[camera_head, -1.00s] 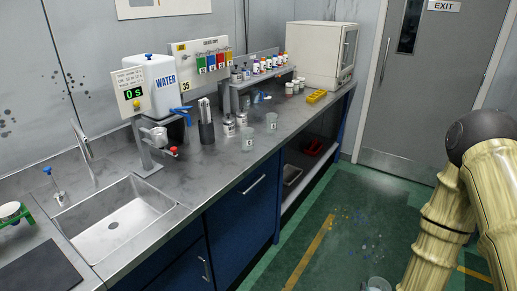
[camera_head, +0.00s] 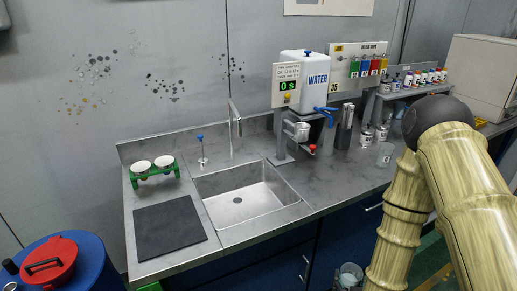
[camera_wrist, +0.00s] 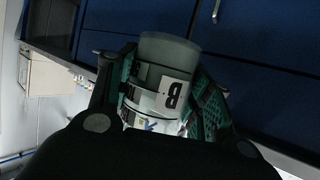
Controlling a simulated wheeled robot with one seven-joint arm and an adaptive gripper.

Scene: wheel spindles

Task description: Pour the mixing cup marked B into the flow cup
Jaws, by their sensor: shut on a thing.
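The mixing cup marked B (camera_wrist: 154,98) is between the two green-padded fingers of my gripper (camera_wrist: 165,82) in the wrist view. My gripper is shut on it, and the label reads upside down in the picture. The flow cup (camera_head: 298,130) is a silver cup on a stand behind the sink's right corner, below a timer (camera_head: 288,86) reading 0 s. The held cup is well apart from it. Its contents cannot be made out.
Near the flow cup are a red knob (camera_head: 312,149), a WATER tank (camera_head: 306,78) and a dark holder (camera_head: 343,134). Another clear cup (camera_head: 384,155) stands right on the counter. The sink (camera_head: 250,203), black mat (camera_head: 169,227) and green rack (camera_head: 153,171) are left. Cabinet fronts border the counter.

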